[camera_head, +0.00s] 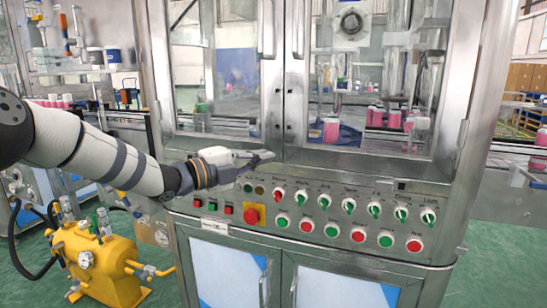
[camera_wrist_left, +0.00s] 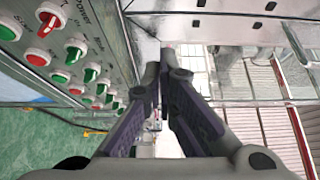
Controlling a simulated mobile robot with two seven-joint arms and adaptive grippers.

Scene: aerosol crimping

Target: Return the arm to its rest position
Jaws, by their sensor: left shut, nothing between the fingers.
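My left arm (camera_head: 100,155) comes in from the left in the head view and reaches toward the front of the crimping machine. My left gripper (camera_head: 262,157) is shut and empty, just above the left part of the control panel (camera_head: 345,247). In the left wrist view the two fingers of the gripper (camera_wrist_left: 152,45) meet at their tips, with the panel's knobs (camera_wrist_left: 78,50) to the left. I cannot tell whether the gripper touches the machine. My right gripper is not in view.
The panel carries several red and green buttons and knobs, with a red emergency button on a yellow plate (camera_head: 252,215). Glass doors (camera_head: 370,80) stand above it. A yellow pump unit (camera_head: 105,268) stands at the lower left on the green floor.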

